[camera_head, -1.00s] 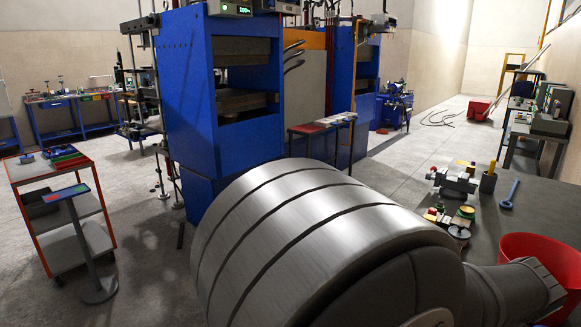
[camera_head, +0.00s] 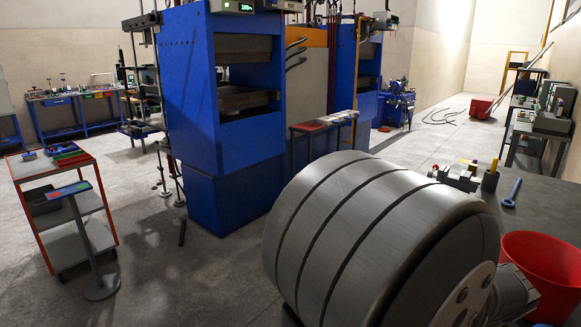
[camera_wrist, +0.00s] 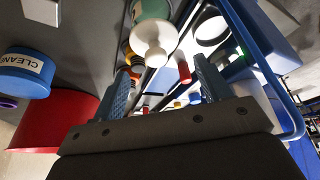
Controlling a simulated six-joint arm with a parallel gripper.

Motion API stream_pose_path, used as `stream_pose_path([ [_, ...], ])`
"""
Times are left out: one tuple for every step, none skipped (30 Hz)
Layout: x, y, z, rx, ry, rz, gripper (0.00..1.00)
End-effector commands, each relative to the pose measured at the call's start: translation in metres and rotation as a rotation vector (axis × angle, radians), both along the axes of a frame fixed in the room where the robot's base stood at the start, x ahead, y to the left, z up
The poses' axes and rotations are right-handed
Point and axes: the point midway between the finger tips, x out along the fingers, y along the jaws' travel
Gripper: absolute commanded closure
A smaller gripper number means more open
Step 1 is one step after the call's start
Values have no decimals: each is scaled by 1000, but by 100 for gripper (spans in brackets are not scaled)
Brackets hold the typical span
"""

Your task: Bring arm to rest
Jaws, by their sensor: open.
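My gripper (camera_wrist: 161,68) shows in the wrist view with its two blue-grey fingers apart and nothing between them. Past the fingertips are a white round-topped object (camera_wrist: 152,40) and a small red cylinder (camera_wrist: 183,68). Both appear beyond the fingers, and I cannot tell how far. In the head view the large grey banded cylinder is my own arm link. It fills the lower right, and the gripper itself is not seen there.
A red bin (camera_head: 540,262) stands beside my arm at the right and also shows in the wrist view (camera_wrist: 66,120), near a blue tub (camera_wrist: 25,73).

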Motion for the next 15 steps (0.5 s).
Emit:
stream_pose_path([
  [-6, -2, 8, -3, -1, -4, 30],
  [-13, -2, 11, -1, -1, -5, 30],
  [-20, -3, 14, 0, 0, -7, 30],
  [-25, -3, 18, -1, 0, -6, 30],
  [-30, -4, 21, -1, 0, -6, 30],
  [-37, -4, 25, -2, 0, -6, 30],
  [-42, -5, 27, -1, 0, -6, 30],
  [-46, -5, 30, -1, 0, -5, 30],
  [-53, -6, 34, -2, 0, -6, 30],
  [-58, -7, 37, -1, 0, -6, 30],
  [-62, -7, 40, -2, 0, -5, 30],
  [-69, -7, 44, -1, 0, -5, 30],
  [-73, -8, 47, -2, 0, -6, 30],
  [-78, -9, 50, -2, 0, -5, 30],
  [-84, -9, 53, -1, 0, -5, 30],
])
